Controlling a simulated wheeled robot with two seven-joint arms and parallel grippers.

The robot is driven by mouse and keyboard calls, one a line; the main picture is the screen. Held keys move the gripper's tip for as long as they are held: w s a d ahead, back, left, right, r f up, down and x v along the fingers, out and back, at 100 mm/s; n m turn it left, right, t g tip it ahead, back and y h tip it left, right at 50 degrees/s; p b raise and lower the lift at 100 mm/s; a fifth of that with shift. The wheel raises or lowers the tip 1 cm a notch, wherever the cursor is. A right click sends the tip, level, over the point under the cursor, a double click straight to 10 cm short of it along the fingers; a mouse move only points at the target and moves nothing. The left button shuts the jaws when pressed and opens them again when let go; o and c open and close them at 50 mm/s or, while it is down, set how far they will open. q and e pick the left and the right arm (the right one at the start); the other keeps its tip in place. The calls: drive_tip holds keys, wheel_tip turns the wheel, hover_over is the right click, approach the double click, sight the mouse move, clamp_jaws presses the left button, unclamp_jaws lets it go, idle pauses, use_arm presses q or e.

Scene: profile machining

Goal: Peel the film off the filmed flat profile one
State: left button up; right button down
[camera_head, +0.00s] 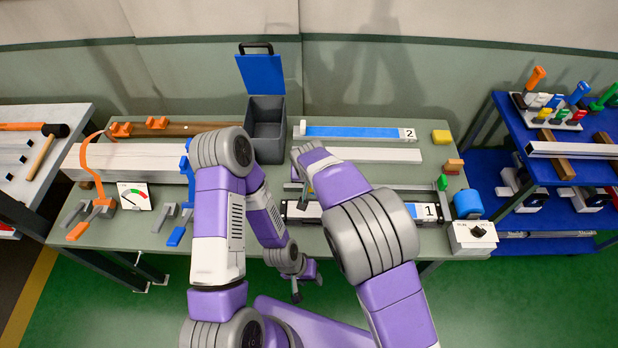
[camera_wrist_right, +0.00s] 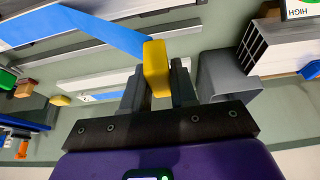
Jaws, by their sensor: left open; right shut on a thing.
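Filmed flat profile one lies along the front of the bench, partly behind my right arm, with its "1" label (camera_head: 430,211) at the right end. In the right wrist view, blue film (camera_wrist_right: 108,32) rises from the profile as a slanting strip to a yellow tab (camera_wrist_right: 156,66). Blue film also still lies on part of the profile (camera_wrist_right: 28,30). My right gripper (camera_wrist_right: 156,82) is shut on the yellow tab; in the head view my arm hides the tab. My left gripper (camera_head: 296,292) is open and empty, low in front of the bench edge.
Profile two (camera_head: 350,132) lies at the back with blue film on it. A white bar (camera_head: 375,155) lies between. A grey bin (camera_head: 267,128) with its blue lid raised stands behind my arms. A yellow block (camera_head: 441,136) and white switch box (camera_head: 473,237) are at the right.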

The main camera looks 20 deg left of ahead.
drive_tip(key=shift+r, duration=0.15)
drive_tip(key=shift+w+d+r+p, duration=0.2)
drive_tip(key=shift+d+r+p, duration=0.2)
drive_tip(key=shift+d+r, duration=0.25)
drive_tip(key=shift+w+d+r+p, duration=0.15)
drive_tip(key=shift+d+r+p, duration=0.25)
drive_tip(key=shift+r, duration=0.4)
drive_tip(key=shift+w+d+r+p, duration=0.2)
drive_tip(key=shift+d+r+p, duration=0.15)
drive_tip(key=shift+d+r, duration=0.3)
drive_tip(key=shift+a+r, duration=0.1)
drive_tip(key=shift+w+d+r+p, duration=0.25)
drive_tip(key=shift+d+r+p, duration=0.4)
drive_tip(key=shift+d+r, duration=0.35)
drive_tip(key=shift+w+d+r+p, duration=0.25)
drive_tip(key=shift+d+r+p, duration=0.4)
drive_tip(key=shift+r, duration=0.55)
drive_tip(key=shift+w+d+r+p, duration=0.2)
drive_tip(key=shift+d+r+p, duration=0.2)
drive_tip(key=shift+d+r, duration=0.25)
drive_tip(key=shift+w+d+r+p, duration=0.15)
drive_tip(key=shift+d+r+p, duration=0.35)
drive_tip(key=shift+r, duration=0.35)
drive_tip(key=shift+w+d+r+p, duration=0.2)
drive_tip(key=shift+d+r+p, duration=0.15)
drive_tip(key=shift+d+r, duration=0.3)
drive_tip(key=shift+a+r, duration=0.1)
drive_tip(key=shift+r, duration=0.05)
